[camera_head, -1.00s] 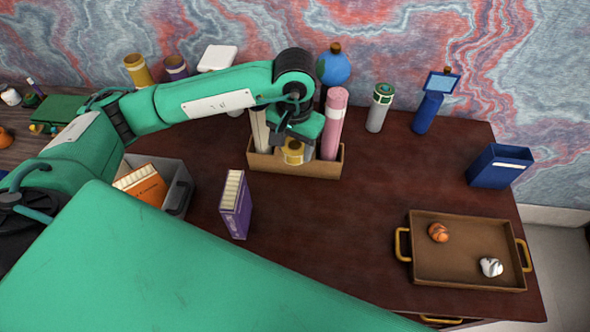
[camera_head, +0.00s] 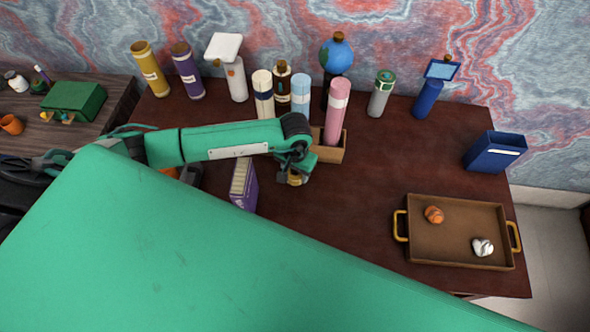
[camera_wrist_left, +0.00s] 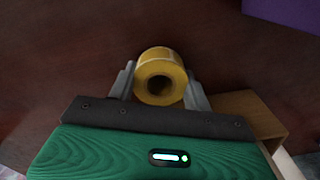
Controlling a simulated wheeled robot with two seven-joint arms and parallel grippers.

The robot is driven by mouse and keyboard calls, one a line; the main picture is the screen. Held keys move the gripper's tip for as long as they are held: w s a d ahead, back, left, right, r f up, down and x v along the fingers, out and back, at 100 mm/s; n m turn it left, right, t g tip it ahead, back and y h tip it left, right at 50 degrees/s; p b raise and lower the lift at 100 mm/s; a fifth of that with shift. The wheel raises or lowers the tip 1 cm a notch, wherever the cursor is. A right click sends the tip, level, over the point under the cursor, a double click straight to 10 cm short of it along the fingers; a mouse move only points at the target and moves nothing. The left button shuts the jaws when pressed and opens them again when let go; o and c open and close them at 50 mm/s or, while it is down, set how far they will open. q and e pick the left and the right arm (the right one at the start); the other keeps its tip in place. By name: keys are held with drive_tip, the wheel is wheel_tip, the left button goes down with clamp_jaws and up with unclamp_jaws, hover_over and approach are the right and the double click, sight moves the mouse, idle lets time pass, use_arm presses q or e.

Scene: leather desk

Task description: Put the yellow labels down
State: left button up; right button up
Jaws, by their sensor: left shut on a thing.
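The yellow labels (camera_wrist_left: 163,62) are a yellow roll with a dark round hole, held between the fingers in the left wrist view. In the head view only a small part of the yellow roll (camera_head: 296,179) shows below my wrist. My left gripper (camera_wrist_left: 160,85) is shut on the roll, with a finger on each side of it. In the head view the left gripper (camera_head: 292,176) is in front of the wooden box (camera_head: 330,154), over the dark desk. I cannot tell whether the roll touches the desk. My right gripper is not in view.
The purple box (camera_head: 243,185) stands just left of the gripper. Several bottles, one a pink cylinder (camera_head: 337,111), stand in or behind the wooden box. The desk between is clear.

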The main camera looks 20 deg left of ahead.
use_arm(q)
drive_tip(key=shift+f+b, duration=0.3)
drive_tip(key=shift+f, duration=0.4)
drive_tip(key=o, duration=1)
drive_tip(key=shift+r, duration=0.1)
